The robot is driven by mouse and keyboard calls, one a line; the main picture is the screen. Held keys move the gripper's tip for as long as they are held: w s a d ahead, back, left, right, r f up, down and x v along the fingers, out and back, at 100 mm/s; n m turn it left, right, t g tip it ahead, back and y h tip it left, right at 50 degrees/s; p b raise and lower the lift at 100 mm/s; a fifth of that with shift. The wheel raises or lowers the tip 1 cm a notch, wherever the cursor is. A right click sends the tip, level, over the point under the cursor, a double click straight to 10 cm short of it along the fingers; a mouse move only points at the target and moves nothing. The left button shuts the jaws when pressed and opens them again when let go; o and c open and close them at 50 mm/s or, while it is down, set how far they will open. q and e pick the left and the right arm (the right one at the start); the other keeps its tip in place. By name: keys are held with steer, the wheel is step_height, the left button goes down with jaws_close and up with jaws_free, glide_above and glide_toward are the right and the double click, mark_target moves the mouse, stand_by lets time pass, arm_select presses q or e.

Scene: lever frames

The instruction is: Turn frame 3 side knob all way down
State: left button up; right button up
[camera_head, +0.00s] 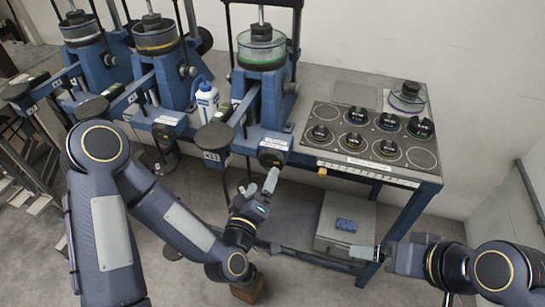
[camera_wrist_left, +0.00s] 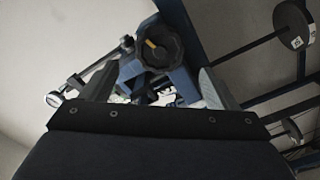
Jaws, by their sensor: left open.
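Three blue lever frames stand in a row on the bench. The rightmost frame (camera_head: 262,100), with a green-ringed clear dish on top, appears to be frame 3. A dark round knob (camera_head: 271,158) is at the bench front below it; smaller dark knobs (camera_head: 290,87) are on its right side. My left gripper (camera_head: 263,184) is just below and in front of the front knob. In the left wrist view, a black knob with an orange mark (camera_wrist_left: 160,43) shows beyond the open, empty fingers (camera_wrist_left: 157,88). My right gripper (camera_head: 365,252) is low at the right; its finger gap is unclear.
A dark panel (camera_head: 372,135) with several dishes lies on the bench right of the frame. A white bottle (camera_head: 207,102) stands between the middle and right frames. A grey case (camera_head: 345,222) sits on the lower shelf. A black hanging disc (camera_head: 214,137) is left of the front knob.

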mark_target(270, 163)
arm_select(q)
steer(key=p+x, duration=0.3)
steer(key=x, duration=0.5)
steer(key=shift+w, duration=0.2)
steer(key=shift+w+f, duration=0.1)
steer(key=shift+c, duration=0.8)
steer(key=c, duration=1.1)
